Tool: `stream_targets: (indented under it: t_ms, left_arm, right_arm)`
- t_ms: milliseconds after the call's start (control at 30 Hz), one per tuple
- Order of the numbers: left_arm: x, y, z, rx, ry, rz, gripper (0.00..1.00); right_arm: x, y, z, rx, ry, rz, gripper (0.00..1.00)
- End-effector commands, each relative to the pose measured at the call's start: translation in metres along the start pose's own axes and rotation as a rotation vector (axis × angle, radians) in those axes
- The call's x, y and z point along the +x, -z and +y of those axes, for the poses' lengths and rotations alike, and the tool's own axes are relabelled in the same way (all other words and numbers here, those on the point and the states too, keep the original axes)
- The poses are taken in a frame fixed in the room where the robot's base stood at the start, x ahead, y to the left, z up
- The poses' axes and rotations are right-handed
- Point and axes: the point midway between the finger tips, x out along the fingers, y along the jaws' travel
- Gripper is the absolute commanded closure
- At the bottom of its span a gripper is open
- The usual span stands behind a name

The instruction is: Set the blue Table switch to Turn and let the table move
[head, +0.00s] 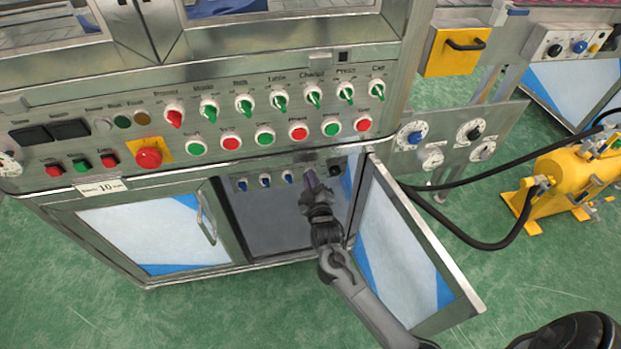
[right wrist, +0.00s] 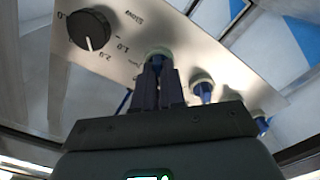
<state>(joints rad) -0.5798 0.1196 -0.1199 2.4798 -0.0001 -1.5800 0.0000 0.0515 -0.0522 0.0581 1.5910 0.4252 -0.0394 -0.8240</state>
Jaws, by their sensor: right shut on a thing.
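A row of small blue switches (head: 265,182) sits on a panel inside the open lower cabinet, below the main console. My right gripper (head: 310,180) reaches into the cabinet at the right end of this row, beside a black knob (head: 335,170). In the right wrist view my right gripper (right wrist: 158,75) is shut on a blue switch (right wrist: 157,57), the one closest to the black dial (right wrist: 89,30). The fingers hide most of this switch, so its setting is unclear. Its label is too small to read surely. My left gripper is not in view.
The open cabinet door (head: 405,245) stands right of my right arm. More blue switches (right wrist: 203,90) line the panel beside the held one. The console (head: 230,115) with green and red controls is above. A yellow machine (head: 565,185) with black hoses stands at right.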

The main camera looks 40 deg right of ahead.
Motion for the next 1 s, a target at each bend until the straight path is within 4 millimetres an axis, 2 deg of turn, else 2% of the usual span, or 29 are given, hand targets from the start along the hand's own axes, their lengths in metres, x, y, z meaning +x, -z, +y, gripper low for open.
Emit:
stream_targets:
  t_ms: [267, 500, 1000]
  left_arm:
    - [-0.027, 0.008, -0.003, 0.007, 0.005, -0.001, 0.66]
    - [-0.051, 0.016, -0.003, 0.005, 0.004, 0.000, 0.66]
    - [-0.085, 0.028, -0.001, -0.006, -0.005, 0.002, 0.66]
  right_arm:
    - [0.000, 0.003, 0.004, 0.163, 0.001, -0.003, 1.00]
    - [0.000, 0.003, 0.005, 0.384, 0.001, -0.004, 1.00]
    - [0.000, 0.000, 0.006, 0.862, 0.000, -0.003, 1.00]
